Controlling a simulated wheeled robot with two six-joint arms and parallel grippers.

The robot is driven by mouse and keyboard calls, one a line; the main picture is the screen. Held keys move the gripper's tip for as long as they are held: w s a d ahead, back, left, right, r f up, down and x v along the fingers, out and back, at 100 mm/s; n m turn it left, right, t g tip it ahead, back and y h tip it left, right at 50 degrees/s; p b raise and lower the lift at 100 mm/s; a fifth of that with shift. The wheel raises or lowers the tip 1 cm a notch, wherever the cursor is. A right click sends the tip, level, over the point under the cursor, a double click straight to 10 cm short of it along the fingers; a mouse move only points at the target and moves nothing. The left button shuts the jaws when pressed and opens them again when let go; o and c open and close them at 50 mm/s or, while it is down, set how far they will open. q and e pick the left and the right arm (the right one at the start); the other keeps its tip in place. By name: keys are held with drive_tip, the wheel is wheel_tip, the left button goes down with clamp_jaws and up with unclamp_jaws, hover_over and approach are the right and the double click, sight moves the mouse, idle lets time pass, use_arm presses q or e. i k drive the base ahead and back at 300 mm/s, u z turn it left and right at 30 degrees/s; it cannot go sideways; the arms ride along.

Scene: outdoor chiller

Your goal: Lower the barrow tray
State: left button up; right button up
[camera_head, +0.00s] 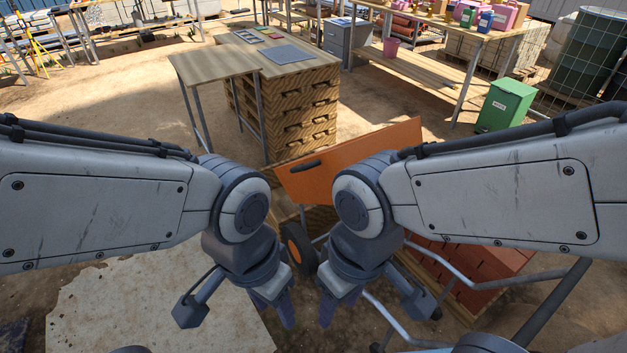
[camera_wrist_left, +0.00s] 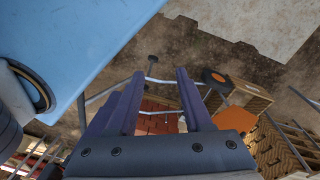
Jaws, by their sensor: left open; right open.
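The orange barrow tray (camera_head: 350,150) stands tilted up in the middle of the head view, with a dark handle (camera_head: 305,164) on its face. My right arm hides part of it. Its grey tube frame (camera_head: 500,278) and a wheel (camera_head: 299,246) show below and to the right. My left gripper (camera_head: 276,311) is open and empty, pointing down, in front of the tray and apart from it. My right gripper (camera_head: 326,309) is open, beside the left one; no contact with the tray shows. The left wrist view shows the left fingers (camera_wrist_left: 160,95) apart, with the tray (camera_wrist_left: 238,121) beyond to the right.
Red bricks (camera_head: 478,262) lie right of the tray under the frame tubes. A wooden pallet stack with a tabletop (camera_head: 290,112) stands behind it. A green bin (camera_head: 505,106) and a long bench (camera_head: 425,78) are farther back.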

sight(308, 179)
drive_tip(key=z, duration=0.1)
drive_tip(key=i, duration=1.65)
drive_tip(key=z, duration=0.4)
